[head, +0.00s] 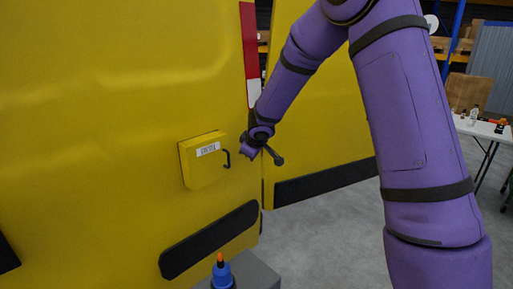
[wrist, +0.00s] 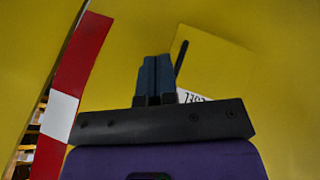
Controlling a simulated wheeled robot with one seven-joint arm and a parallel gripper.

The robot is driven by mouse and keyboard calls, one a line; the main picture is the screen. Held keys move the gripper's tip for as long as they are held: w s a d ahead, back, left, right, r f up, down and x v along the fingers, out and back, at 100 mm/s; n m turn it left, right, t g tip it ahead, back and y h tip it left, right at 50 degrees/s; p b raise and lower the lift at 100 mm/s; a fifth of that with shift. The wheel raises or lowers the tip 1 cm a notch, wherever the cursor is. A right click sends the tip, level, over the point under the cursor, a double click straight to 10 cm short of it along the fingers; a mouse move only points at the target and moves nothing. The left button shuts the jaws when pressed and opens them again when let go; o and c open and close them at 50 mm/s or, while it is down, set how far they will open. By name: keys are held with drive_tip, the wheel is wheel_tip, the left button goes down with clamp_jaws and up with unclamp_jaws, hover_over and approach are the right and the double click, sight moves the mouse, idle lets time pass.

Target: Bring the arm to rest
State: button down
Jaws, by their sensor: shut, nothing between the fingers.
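My purple arm (head: 400,110) reaches down from the top right in the head view, bent, with its wrist in front of the yellow panel. My gripper (head: 245,151) is close to the right side of a small yellow box, near its black handle (head: 227,158). In the wrist view the dark fingers of my gripper (wrist: 153,75) are together, with nothing seen between them. The yellow box (head: 203,161) has a white label and looks closed. It also shows behind the fingers in the wrist view (wrist: 215,68). I cannot tell whether the fingers touch the handle.
A large yellow panel (head: 100,90) fills the left, with a black strip (head: 210,238) low on it and a red-white stripe (head: 250,50) at its edge. A blue bottle with an orange tip (head: 221,275) stands below. A white table (head: 485,130) is far right. Grey floor (head: 325,235) is open.

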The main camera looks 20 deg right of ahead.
drive_tip(key=shift+s+d+r, duration=0.35)
drive_tip(key=shift+r, duration=0.3)
drive_tip(key=shift+s+d+r, duration=0.3)
drive_tip(key=shift+d+r, duration=0.05)
drive_tip(key=shift+r, duration=0.3)
drive_tip(key=s+d+r+m+h, duration=0.3)
drive_tip(key=s+r+m, duration=0.2)
drive_tip(key=s+r, duration=1.25)
drive_tip(key=s+a+m+g+y, duration=0.1)
drive_tip(key=s, duration=1.1)
drive_tip(key=s+a+m+g+y, duration=0.1)
drive_tip(key=s+a+m+y, duration=0.1)
drive_tip(key=s, duration=1)
drive_tip(key=shift+s+f+y, duration=0.25)
drive_tip(key=shift+y, duration=0.05)
